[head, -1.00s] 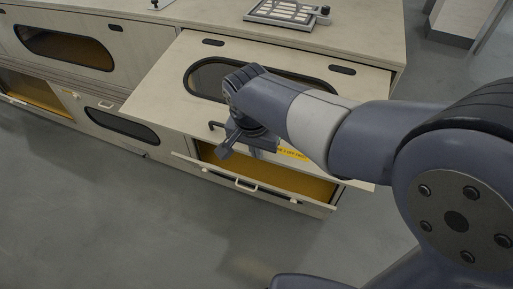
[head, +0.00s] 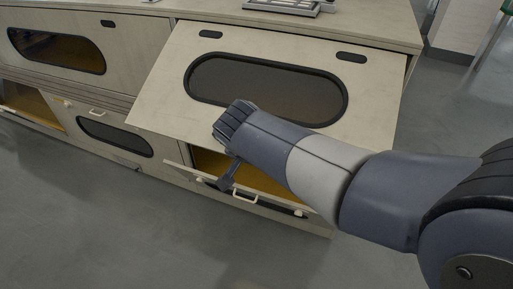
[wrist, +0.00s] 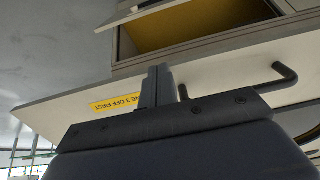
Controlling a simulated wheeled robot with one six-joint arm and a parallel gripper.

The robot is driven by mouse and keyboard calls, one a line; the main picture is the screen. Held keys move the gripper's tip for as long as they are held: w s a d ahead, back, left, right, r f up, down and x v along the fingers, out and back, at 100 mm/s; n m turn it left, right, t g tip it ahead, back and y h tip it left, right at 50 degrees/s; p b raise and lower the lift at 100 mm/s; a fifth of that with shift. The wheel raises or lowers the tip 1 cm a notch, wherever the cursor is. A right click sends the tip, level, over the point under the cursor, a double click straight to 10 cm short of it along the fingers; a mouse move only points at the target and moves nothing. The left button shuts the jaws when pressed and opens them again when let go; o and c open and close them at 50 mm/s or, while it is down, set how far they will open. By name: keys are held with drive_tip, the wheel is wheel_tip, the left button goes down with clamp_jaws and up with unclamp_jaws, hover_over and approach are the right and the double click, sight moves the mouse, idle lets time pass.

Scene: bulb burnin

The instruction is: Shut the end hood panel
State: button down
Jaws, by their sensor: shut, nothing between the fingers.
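The end hood panel (head: 290,122) is a pale wooden panel with a dark oval window, in the middle of the head view. It stands propped out at a slant, its lower edge away from the cabinet. In the wrist view its pale face (wrist: 62,112) carries a yellow label (wrist: 115,103) and a bent black handle (wrist: 285,76). My gripper (wrist: 157,72) is shut and empty, its fingers over the panel between label and handle. I cannot tell whether they touch it. In the head view my arm hides most of the gripper and the panel's lower middle edge.
Below the panel, a flap with a pale handle (head: 245,197) hangs open on a yellow-lined bay (head: 262,180). Another hood panel with an oval window (head: 55,50) is at left. A metal tray (head: 285,6) lies on top. Grey floor in front is clear.

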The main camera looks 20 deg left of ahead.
drive_tip(key=w+f+t+b, duration=0.5)
drive_tip(key=w+f+b, duration=0.6)
drive_tip(key=f+b, duration=0.8)
drive_tip(key=w+d+f+b, duration=0.1)
drive_tip(key=w+b, duration=0.3)
drive_tip(key=w, duration=0.5)
drive_tip(key=w+d+f+b, duration=0.1)
drive_tip(key=w+f+b, duration=0.2)
drive_tip(key=w, duration=0.6)
drive_tip(key=shift+w+f+b, duration=0.2)
drive_tip(key=shift+b, duration=0.4)
drive_tip(key=shift+s+d, duration=0.1)
drive_tip(key=shift+d, duration=0.05)
